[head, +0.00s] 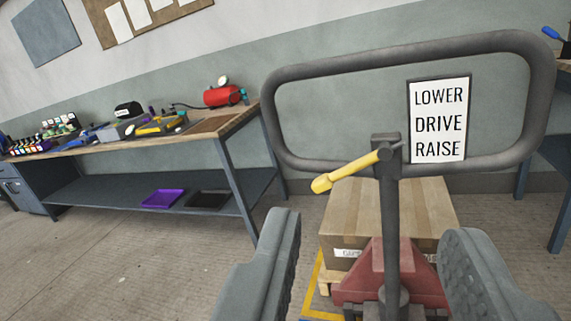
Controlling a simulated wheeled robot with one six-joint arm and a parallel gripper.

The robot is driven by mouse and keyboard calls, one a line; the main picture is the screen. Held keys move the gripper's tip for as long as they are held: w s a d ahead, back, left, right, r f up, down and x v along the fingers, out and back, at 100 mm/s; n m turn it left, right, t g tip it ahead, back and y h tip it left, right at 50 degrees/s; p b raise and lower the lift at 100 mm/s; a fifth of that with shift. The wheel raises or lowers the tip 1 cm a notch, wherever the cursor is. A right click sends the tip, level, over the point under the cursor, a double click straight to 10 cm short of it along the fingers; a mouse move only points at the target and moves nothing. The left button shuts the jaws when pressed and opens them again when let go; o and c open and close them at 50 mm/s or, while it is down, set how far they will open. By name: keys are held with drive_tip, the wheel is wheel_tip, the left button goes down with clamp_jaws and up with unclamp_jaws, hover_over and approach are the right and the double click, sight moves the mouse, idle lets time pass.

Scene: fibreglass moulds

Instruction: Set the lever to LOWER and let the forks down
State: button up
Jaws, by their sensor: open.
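The yellow lever (346,172) sticks out to the left from a dark pivot on the pallet jack's grey post (391,230). Its free end is lower than its pivot end. A sign (438,121) on the loop handle (408,52) reads LOWER, DRIVE, RAISE from top to bottom. My gripper (370,262) is open and empty, its two grey fingers below the lever, one on each side of the post in the picture. The red jack body (366,275) stands in front of a cardboard box (388,205) on a pallet. The forks are hidden.
A workbench (225,128) with tools and a red tank (222,95) stands at the left. Purple (163,198) and black trays lie on its lower shelf. Another bench (545,190) is at the right edge. The floor at the lower left is clear.

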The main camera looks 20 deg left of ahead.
drive_tip(key=w+a+f+m, duration=0.5)
drive_tip(key=w+a+f, duration=0.2)
drive_tip(key=w, duration=0.3)
drive_tip(key=m+h, duration=0.4)
drive_tip(key=m, duration=0.3)
approach(321, 188)
drive_tip(key=w, duration=0.3)
drive_tip(key=w+d, duration=0.1)
drive_tip(key=w, duration=0.6)
drive_tip(key=shift+d, duration=0.15)
drive_tip(key=shift+s, duration=0.1)
clamp_jaws()
